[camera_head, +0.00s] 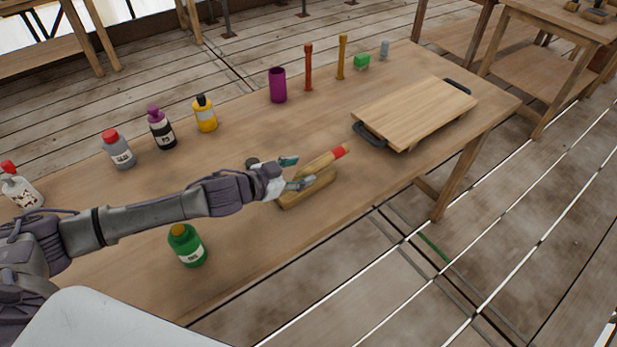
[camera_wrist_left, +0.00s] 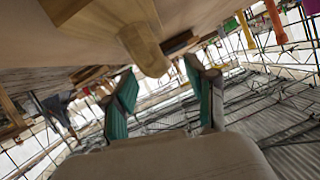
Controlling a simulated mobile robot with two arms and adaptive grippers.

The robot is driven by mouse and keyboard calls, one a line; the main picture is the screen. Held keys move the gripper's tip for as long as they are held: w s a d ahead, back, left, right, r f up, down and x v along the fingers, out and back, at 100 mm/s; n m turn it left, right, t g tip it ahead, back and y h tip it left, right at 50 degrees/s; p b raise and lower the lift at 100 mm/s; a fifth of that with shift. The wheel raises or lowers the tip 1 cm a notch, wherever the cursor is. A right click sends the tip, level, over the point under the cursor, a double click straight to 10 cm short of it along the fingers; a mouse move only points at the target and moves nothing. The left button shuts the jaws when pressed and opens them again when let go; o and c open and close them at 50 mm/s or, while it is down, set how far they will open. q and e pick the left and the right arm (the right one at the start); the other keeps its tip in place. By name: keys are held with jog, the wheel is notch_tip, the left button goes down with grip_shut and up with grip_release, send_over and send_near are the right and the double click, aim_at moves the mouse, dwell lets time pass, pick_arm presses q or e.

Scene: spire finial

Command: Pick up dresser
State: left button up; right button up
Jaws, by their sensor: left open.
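A pale wooden tool with a red end, which I take as the dresser (camera_head: 322,161), lies above a small wooden base (camera_head: 307,193) on the workbench. Its red end points toward the cutting board. My left gripper (camera_head: 294,172) comes in from the left at the tool's near-left end, teal fingers spread apart on either side. In the left wrist view, a rounded wooden end (camera_wrist_left: 146,48) lies ahead of the open gripper (camera_wrist_left: 165,95), near the gap between the fingers. I cannot tell whether the fingers touch it. My right gripper is not in view.
The workbench (camera_head: 250,270) holds a green bottle (camera_head: 188,246) close to my left arm, and several bottles along its far edge. A purple cup (camera_head: 277,86) stands at the back. A wooden board with dark handles (camera_head: 415,112) lies to the right. Bare bench lies between.

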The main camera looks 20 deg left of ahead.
pick_arm(q)
jog(key=x, duration=0.3)
jog(key=shift+w+d+f, duration=0.15)
jog(key=shift+d+f, duration=0.05)
jog(key=shift+f, duration=0.1)
grip_shut()
